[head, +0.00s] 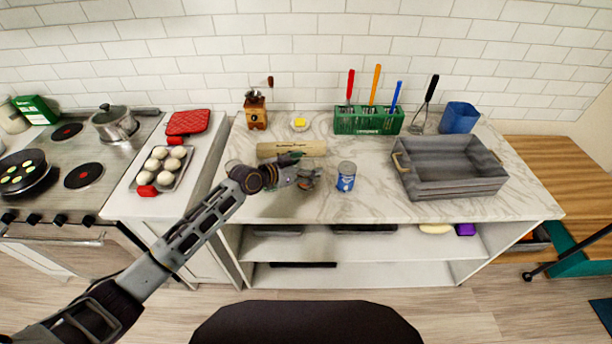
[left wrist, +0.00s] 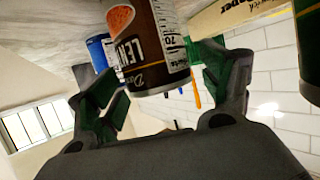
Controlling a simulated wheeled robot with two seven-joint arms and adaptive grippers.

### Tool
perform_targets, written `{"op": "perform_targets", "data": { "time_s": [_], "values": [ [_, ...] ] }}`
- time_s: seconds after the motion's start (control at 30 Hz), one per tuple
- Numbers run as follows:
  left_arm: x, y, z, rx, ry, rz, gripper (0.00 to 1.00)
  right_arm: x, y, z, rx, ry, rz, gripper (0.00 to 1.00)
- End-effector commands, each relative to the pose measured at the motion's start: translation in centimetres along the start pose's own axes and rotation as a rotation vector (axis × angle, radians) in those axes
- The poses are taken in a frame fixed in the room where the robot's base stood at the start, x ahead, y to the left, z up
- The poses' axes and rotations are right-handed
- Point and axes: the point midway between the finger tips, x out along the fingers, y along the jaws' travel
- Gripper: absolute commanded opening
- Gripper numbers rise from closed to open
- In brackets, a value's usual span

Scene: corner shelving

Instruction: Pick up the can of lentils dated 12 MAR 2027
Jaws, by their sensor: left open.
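A dark brown can with "LEN" lettering and an orange picture, a lentils can (left wrist: 152,40), is between the fingers of my left gripper (left wrist: 158,78) in the left wrist view. The fingers are open, one on each side of it. Small print with part of a date shows, but I cannot read the full date. In the head view my left gripper (head: 306,177) is low over the marble counter, left of a blue can (head: 346,178); the lentils can is not clear there. My right gripper is not seen.
A grey crate (head: 450,187) stands to the right. A green utensil box (head: 368,122), a grinder (head: 256,112) and a blue container (head: 459,118) stand at the back. The counter between the blue can and crate is clear.

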Motion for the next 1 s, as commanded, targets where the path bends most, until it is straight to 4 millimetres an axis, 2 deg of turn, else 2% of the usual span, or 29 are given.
{"op": "perform_targets", "data": {
  "time_s": [0.33,0.8,1.0],
  "values": [
    [-0.03,-0.02,0.01,0.0,0.0,0.0,0.78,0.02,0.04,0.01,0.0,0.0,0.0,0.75],
    [-0.03,-0.02,0.01,0.0,0.0,0.0,0.19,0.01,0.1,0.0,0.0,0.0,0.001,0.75],
    [-0.05,-0.04,-0.14,0.0,0.003,-0.001,0.19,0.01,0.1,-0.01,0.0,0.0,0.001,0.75]
  ]
}}
